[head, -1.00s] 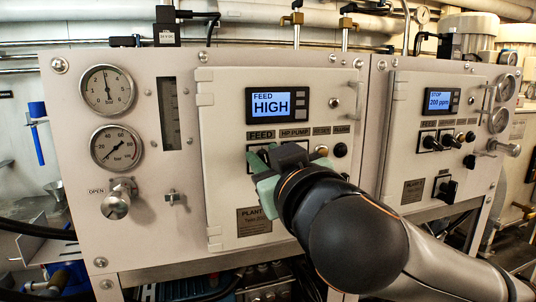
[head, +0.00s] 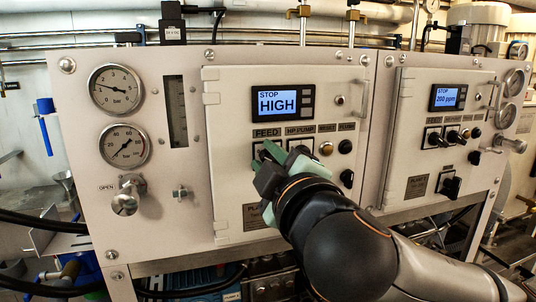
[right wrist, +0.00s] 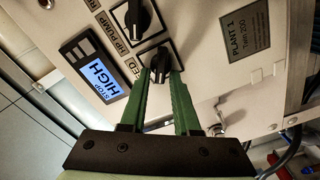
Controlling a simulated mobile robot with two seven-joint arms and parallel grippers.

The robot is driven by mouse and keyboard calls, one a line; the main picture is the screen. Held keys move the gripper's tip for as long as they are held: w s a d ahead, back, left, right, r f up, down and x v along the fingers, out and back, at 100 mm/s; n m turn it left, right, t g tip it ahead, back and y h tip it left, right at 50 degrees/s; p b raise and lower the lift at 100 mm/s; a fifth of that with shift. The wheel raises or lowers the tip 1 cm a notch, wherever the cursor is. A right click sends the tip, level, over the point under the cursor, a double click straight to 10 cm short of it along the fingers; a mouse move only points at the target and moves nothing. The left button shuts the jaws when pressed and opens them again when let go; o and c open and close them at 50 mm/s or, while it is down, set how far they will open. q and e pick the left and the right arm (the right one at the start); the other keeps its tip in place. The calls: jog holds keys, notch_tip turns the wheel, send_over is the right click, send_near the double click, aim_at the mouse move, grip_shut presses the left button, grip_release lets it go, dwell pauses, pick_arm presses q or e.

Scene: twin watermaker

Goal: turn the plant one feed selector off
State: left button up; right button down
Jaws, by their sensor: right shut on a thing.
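The plant one feed selector (right wrist: 159,66) is a black knob on a square plate, under the FEED label (head: 267,133). In the right wrist view it sits between the green fingers of my right gripper (right wrist: 162,80), which are shut on it. In the head view my right gripper (head: 279,154) covers most of the selector. The plant one display (head: 282,101) reads STOP and HIGH; it also shows in the right wrist view (right wrist: 94,70). The PLANT 1 plate (right wrist: 246,36) is beside the knobs. My left gripper is not in view.
The HP pump selector (right wrist: 138,18) is close beside the feed selector. A reset button (head: 326,148) and black knobs stand to the right. Two gauges (head: 116,88) and an OPEN valve knob (head: 125,200) are at the left. The plant two panel (head: 436,140) is at the right.

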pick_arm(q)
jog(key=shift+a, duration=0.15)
pick_arm(e)
jog(key=shift+f+n, duration=0.1)
jog(key=shift+n, duration=0.2)
jog(key=c, duration=0.9)
grip_release()
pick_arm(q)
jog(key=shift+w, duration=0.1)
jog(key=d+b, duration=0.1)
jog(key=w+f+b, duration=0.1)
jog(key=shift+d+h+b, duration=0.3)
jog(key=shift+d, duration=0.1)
pick_arm(e)
jog(key=v, duration=1.2)
jog(key=shift+s+d, duration=0.15)
jog(key=shift+s, duration=0.15)
